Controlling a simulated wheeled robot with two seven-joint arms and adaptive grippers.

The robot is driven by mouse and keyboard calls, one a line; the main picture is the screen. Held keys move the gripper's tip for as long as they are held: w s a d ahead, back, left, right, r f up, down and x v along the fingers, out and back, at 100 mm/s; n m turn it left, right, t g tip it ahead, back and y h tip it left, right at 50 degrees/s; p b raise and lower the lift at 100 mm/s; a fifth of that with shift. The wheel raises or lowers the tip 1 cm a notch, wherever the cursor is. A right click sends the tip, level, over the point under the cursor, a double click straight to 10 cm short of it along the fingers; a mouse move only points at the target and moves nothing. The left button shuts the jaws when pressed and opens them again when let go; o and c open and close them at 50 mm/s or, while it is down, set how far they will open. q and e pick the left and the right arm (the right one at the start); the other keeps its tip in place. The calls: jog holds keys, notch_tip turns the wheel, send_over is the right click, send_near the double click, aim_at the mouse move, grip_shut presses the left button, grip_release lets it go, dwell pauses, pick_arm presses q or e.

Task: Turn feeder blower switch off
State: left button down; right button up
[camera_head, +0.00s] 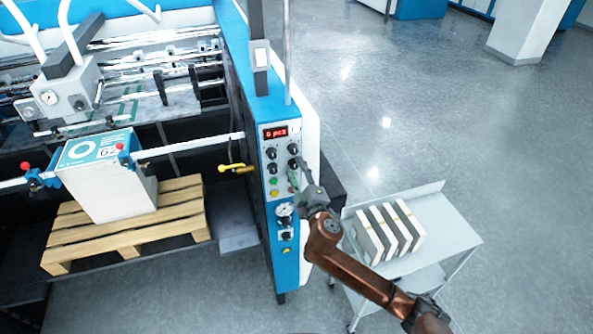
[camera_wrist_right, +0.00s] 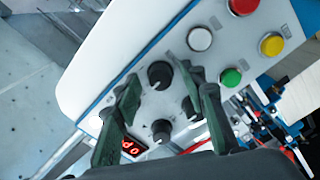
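A blue-edged control panel (camera_head: 268,168) on the machine carries a red lit display, several black rotary knobs and coloured buttons. My right gripper (camera_head: 296,174) reaches its front from the right and hides part of it. In the right wrist view my right gripper (camera_wrist_right: 158,78) is open, with one black knob (camera_wrist_right: 160,74) between its fingertips; contact cannot be told. A second knob (camera_wrist_right: 161,130) sits nearer the display (camera_wrist_right: 131,147), and a third (camera_wrist_right: 191,106) is partly behind the right finger. No label is readable, so I cannot tell which is the feeder blower switch. My left gripper is not in view.
White (camera_wrist_right: 199,39), red (camera_wrist_right: 243,5), green (camera_wrist_right: 230,77) and yellow (camera_wrist_right: 271,44) buttons lie close by the knobs. A pallet (camera_head: 175,222) bears a white stack at left. Open floor lies behind.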

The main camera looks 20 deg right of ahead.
jog(key=shift+s, duration=0.2)
jog(key=s, duration=1.1)
jog(key=shift+s+d, duration=0.2)
jog(key=shift+s, duration=0.15)
